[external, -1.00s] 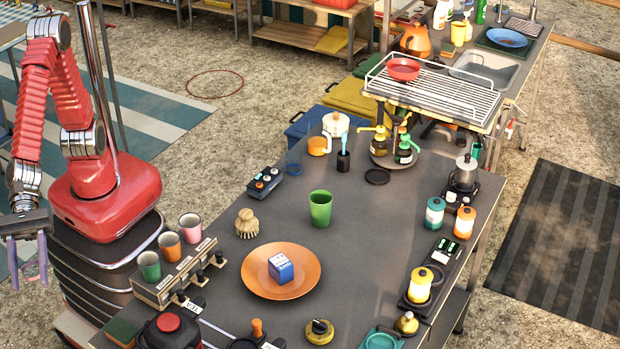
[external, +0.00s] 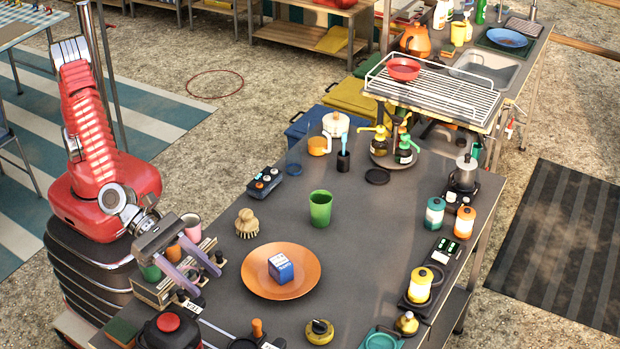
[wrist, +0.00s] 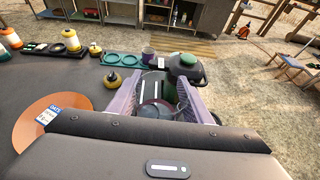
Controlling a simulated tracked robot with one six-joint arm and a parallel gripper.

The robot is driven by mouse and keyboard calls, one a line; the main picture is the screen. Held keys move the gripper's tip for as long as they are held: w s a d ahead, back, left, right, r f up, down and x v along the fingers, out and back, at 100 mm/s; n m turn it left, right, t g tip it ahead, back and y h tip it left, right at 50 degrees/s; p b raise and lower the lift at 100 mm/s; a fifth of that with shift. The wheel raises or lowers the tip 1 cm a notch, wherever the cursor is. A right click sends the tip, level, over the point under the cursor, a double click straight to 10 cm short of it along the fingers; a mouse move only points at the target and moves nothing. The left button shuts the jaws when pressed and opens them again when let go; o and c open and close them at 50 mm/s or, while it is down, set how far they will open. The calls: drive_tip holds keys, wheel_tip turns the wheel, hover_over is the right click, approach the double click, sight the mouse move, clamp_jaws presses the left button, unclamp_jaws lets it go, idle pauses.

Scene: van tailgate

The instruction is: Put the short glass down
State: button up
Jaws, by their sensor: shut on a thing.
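My gripper (external: 206,283) reaches out over the left edge of the table, in front of the row of cups. Its two pale purple fingers stand apart, shut on a see-through thing that I take for the short glass. In the wrist view my gripper (wrist: 155,106) has the short glass (wrist: 156,113) between its fingers, dark and rounded. Its outline is faint, and its tilt is hard to tell. In the external view I cannot make the glass out clearly.
An orange plate (external: 254,284) bearing a blue box (external: 281,268) lies right of my gripper. A brush (external: 247,224), a green cup (external: 320,209) and a red-knobbed pot (external: 168,326) stand nearby. A dark round coaster (external: 377,176) lies farther back. The table (external: 370,230) is bare right of the green cup.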

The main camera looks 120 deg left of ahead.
drive_tip(key=w+a+f+n+y, duration=0.2)
drive_tip(key=w+a, duration=0.1)
drive_tip(key=a, duration=0.5)
drive_tip(key=w+a+f+n+g+y, duration=0.1)
drive_tip(key=w+a+f+y, duration=0.15)
drive_tip(key=a, duration=0.55)
drive_tip(key=w+a+f+n+y, duration=0.1)
drive_tip(key=w+a+n+y, duration=0.15)
drive_tip(key=a, duration=0.55)
drive_tip(key=a+f+n+g+y, duration=0.1)
drive_tip(key=a+f+n, duration=0.1)
drive_tip(key=a, duration=0.9)
drive_tip(key=a+f+n+g+y, duration=0.2)
drive_tip(key=a+f, duration=0.1)
drive_tip(key=a, duration=0.8)
drive_tip(key=shift+a+f, duration=0.15)
drive_tip(key=shift+a, duration=0.05)
drive_tip(key=shift+w, duration=0.1)
hover_over(335, 241)
drive_tip(key=shift+f, duration=3.15)
drive_tip(key=shift+f, duration=1.9)
drive_tip(key=shift+f, duration=0.1)
